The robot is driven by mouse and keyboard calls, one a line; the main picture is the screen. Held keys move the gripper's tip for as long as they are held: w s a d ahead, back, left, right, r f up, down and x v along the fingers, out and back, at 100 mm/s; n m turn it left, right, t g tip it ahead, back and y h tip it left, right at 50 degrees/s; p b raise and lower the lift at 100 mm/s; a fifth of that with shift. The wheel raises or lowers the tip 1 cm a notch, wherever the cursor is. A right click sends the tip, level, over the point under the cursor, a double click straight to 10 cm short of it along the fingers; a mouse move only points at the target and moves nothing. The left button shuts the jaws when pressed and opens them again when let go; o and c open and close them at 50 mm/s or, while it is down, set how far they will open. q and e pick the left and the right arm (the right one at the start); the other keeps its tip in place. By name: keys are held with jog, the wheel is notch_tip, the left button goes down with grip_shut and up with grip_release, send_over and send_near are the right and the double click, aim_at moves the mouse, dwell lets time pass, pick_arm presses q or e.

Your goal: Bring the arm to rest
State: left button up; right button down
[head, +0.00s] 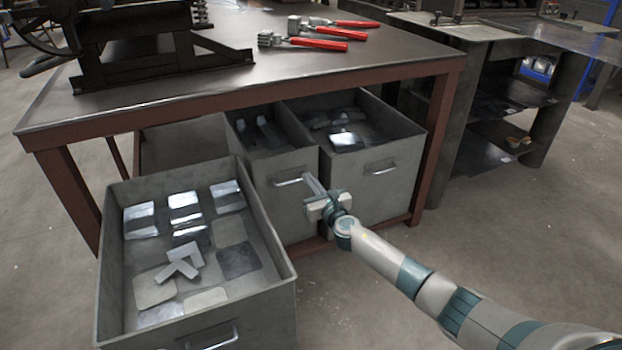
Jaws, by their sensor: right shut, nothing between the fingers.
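My right arm (400,264) comes in from the lower right. My right gripper (313,184) is in front of the middle grey bin, close to that bin's handle (292,181); I cannot tell whether they touch. Its fingers are shut with nothing between them. My left gripper and arm are not in view.
A grey bin (110,262) with several metal sheets stands at the front left. Two more bins, the middle one (285,215) and the right one (380,185), sit under the table (300,72). Red-handled tools (318,44) lie on it. The floor (520,240) at right is clear.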

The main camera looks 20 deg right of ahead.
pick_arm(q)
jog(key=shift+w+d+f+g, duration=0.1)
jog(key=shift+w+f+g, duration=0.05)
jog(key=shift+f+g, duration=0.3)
pick_arm(e)
jog(key=shift+s, duration=0.45)
